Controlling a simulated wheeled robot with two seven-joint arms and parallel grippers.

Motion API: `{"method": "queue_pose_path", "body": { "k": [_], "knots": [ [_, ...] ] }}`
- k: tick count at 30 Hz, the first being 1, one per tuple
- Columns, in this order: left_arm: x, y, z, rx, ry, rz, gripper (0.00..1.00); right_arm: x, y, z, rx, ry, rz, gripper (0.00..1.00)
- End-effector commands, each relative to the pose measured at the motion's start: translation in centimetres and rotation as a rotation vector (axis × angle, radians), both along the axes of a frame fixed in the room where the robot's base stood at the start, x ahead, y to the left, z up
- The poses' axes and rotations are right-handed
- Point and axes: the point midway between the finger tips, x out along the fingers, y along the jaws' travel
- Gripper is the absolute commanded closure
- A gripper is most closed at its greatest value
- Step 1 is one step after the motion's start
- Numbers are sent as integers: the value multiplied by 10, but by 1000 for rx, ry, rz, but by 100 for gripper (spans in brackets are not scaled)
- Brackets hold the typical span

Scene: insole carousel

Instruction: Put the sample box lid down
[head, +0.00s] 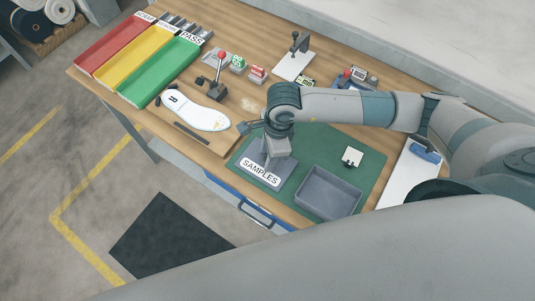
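The sample box lid (281,183) is a grey panel with a white SAMPLES label. It is at the left part of the green mat, left of the open grey sample box (338,208). I cannot tell whether it rests flat on the mat or is just above it. My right gripper (268,160) points down at the middle of the lid. Its fingertips are too small and partly hidden to show whether they are closed on the lid. The box is open at the top and looks empty. My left gripper is out of view.
The green mat (372,168) also bears a small white block (352,156). A clipboard (398,185) lies to the right. A white insole (197,112), a red-knobbed lever (217,82) and red, yellow and green trays (160,72) are to the left. The table's front edge is close below the lid.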

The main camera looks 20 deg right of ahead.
Motion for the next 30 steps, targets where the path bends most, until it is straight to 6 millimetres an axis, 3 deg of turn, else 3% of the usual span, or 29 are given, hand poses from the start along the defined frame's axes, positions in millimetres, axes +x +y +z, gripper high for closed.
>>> {"method": "queue_pose_path", "body": {
  "k": [7,11,30],
  "knots": [
    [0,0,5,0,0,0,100,0,0,4,0,0,0,64],
    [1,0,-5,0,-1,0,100,1,-1,13,3,-2,0,64],
    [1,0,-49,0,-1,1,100,-1,-16,112,1,-3,1,64]
  ]
}}
